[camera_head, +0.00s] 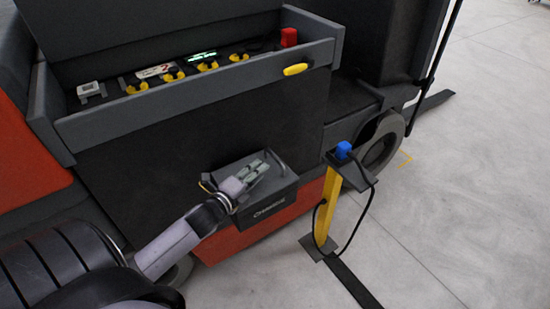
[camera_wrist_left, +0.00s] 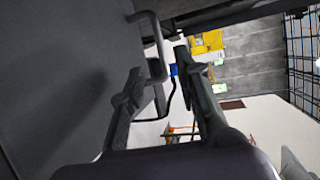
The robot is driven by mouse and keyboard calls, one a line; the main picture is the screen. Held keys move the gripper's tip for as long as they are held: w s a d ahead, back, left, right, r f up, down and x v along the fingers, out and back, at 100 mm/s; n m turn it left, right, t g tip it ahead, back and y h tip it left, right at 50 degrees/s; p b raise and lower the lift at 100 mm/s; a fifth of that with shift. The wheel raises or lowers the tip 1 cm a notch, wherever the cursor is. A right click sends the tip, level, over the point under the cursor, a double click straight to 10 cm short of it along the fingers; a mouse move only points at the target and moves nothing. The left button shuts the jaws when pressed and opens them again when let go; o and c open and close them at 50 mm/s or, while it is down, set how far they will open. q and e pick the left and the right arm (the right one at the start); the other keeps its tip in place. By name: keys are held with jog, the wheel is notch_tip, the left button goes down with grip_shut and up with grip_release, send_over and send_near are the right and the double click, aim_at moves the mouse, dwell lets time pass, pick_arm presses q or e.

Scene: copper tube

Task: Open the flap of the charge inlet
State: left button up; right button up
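The charge inlet is a dark grey box (camera_head: 268,208) with a white label, low on the side of the machine. My left gripper (camera_head: 266,166) is over the top of this box in the head view. In the left wrist view its two fingers (camera_wrist_left: 158,64) stand apart. A grey bent bar (camera_wrist_left: 153,40), like a handle on the dark surface at left, reaches between the fingertips. The fingers do not look closed on it; contact cannot be told. The flap's edge is hidden partly by the gripper. My right gripper is in neither view.
A yellow post (camera_head: 327,207) with a blue plug (camera_head: 343,150) and black cable stands right of the box. The machine's open battery tray (camera_head: 190,97) is above, with a yellow handle (camera_head: 295,69). The grey floor (camera_head: 450,190) at right is mostly clear.

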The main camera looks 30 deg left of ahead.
aim_at(274, 159)
pick_arm(q)
jog(key=w, duration=0.3)
jog(key=w+f, duration=0.1)
jog(key=w, duration=0.5)
jog(key=shift+f, duration=0.3)
jog(key=shift+w, duration=0.35)
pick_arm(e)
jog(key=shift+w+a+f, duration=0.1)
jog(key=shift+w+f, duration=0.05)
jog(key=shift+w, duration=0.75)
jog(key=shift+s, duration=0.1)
pick_arm(q)
jog(key=shift+c, duration=0.6)
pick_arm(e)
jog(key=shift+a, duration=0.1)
pick_arm(q)
jog(key=shift+c, duration=0.6)
grip_shut()
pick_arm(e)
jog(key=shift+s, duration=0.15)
